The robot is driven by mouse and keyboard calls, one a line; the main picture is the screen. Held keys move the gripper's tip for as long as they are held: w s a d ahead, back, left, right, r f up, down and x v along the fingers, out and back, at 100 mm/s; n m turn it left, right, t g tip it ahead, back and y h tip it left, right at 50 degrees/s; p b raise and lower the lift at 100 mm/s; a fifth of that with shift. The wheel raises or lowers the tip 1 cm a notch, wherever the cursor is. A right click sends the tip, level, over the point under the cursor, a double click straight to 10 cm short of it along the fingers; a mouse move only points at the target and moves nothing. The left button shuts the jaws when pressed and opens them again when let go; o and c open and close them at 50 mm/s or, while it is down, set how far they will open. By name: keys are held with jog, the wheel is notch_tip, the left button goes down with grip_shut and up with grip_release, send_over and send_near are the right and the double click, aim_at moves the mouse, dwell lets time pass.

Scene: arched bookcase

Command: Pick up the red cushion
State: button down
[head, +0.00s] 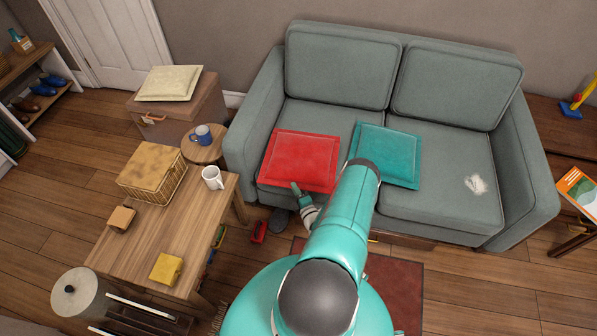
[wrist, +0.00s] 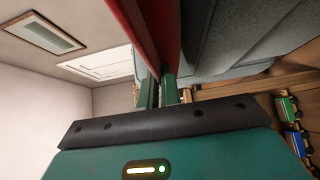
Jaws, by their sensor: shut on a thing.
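The red cushion (head: 301,160) is a flat square with a piped edge. It lies on the left seat of the grey-green sofa (head: 340,65) in the head view. In the wrist view the two fingers (wrist: 158,92) are shut on the edge of the red cushion (wrist: 147,35), which runs up out of the picture. In the head view the fingertips are small and partly hidden by the cushion edge.
A teal cushion (head: 386,155) lies right beside the red one. A wooden table (head: 165,228) with a wicker basket (head: 151,173) and a white mug (head: 212,178) stands to the left. A round side table (head: 203,150) holds a blue mug (head: 202,134). Small toys lie on the floor.

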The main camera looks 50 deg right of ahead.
jog(key=shift+r, duration=0.55)
jog(key=s+a+r, duration=0.9)
jog(key=s+r, duration=0.1)
jog(key=r, duration=0.2)
jog(key=shift+a, duration=0.4)
jog(key=shift+s, duration=0.1)
